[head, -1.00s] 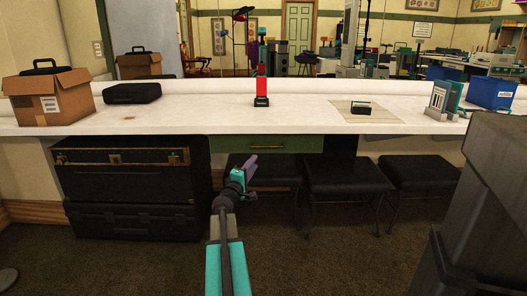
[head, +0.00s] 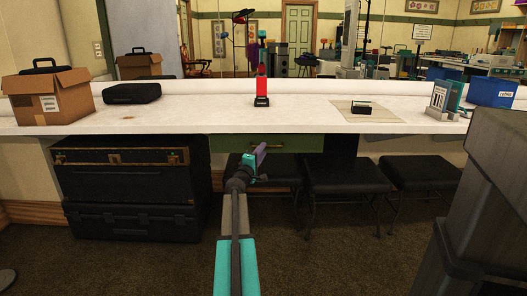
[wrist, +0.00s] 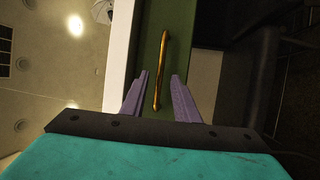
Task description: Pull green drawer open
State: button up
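The green drawer (head: 302,145) sits under the white counter, and its front looks flush below the counter edge. My gripper (head: 261,152) is in front of the drawer's left half in the head view and hides part of it. In the wrist view the green drawer front (wrist: 178,50) runs up the picture with a thin brass handle (wrist: 161,70) on it. The two purple fingers of my gripper (wrist: 160,95) are apart, one on each side of the handle's near end. Nothing is held between them. I cannot tell whether they touch the drawer front.
The white counter (head: 210,118) carries an open cardboard box (head: 45,98), a black case (head: 132,93), a red object (head: 262,88) and a blue bin (head: 491,93). Black trunks (head: 130,185) stand below left.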

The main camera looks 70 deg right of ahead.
jog(key=shift+d+r, duration=0.2)
jog(key=shift+d, duration=1)
